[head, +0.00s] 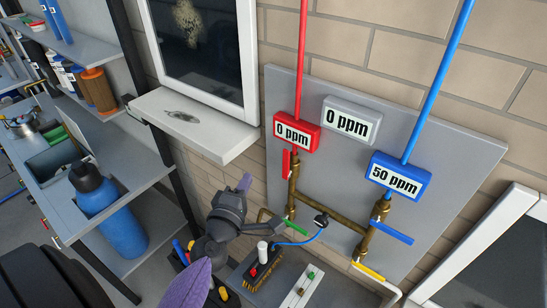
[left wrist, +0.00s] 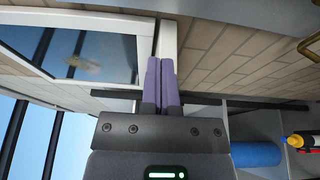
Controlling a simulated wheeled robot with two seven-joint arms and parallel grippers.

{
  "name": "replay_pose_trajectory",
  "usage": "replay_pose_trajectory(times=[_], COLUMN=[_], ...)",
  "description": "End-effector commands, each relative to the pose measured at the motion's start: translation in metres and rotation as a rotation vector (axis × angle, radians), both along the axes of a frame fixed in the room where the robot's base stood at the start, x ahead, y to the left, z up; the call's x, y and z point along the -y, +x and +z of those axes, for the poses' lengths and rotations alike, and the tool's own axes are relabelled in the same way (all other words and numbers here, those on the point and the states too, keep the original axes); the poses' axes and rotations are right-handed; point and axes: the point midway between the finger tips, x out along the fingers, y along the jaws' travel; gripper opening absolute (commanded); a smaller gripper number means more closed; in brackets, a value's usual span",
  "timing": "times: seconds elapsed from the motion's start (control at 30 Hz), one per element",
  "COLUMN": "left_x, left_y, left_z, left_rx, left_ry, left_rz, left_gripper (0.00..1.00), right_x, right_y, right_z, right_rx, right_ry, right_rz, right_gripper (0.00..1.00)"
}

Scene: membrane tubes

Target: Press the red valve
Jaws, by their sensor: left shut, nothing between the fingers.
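The red valve (head: 286,163) is a red handle, hanging roughly upright beside the left brass pipe under the red 0 ppm display (head: 296,132). My left gripper (head: 245,182) is below and to the left of the red valve, with a visible gap to it. Its purple fingers point up. In the left wrist view the two fingers (left wrist: 161,68) are pressed together with nothing between them. The red valve does not show in the left wrist view. My right gripper is not in view.
A blue valve (head: 391,232), a green handle (head: 290,226) and a yellow handle (head: 369,271) sit on the same pipework. A white window sill (head: 190,125) juts out left of the panel (head: 340,175).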

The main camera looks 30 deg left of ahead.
Motion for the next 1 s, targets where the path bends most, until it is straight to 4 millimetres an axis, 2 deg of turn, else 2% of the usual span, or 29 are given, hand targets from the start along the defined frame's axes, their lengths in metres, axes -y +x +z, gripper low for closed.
replay_pose_trajectory(times=[0.13, 0.23, 0.4, 0.63, 0.8, 1.0], left_x=[0.0, -0.003, -0.012, -0.025, 0.001, 0.014], left_y=[0.003, 0.014, 0.049, 0.097, 0.095, 0.094], left_z=[0.0, 0.0, 0.0, -0.002, 0.001, 0.0], left_rx=[-0.001, 0.0, 0.0, -0.001, -0.003, -0.003], left_ry=[0.002, 0.001, 0.002, 0.003, 0.0, 0.002], left_rz=[-0.001, -0.001, -0.002, -0.002, -0.002, -0.002], left_gripper=[0.0, 0.0, 0.0, 0.0, 0.0, 0.0], right_x=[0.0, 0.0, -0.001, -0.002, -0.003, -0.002], right_y=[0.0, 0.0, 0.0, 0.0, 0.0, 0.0], right_z=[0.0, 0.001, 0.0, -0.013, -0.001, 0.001], right_rx=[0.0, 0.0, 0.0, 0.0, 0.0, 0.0], right_ry=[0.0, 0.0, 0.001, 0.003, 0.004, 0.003], right_rz=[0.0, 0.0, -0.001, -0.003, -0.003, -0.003], right_gripper=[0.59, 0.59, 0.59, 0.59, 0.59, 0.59])
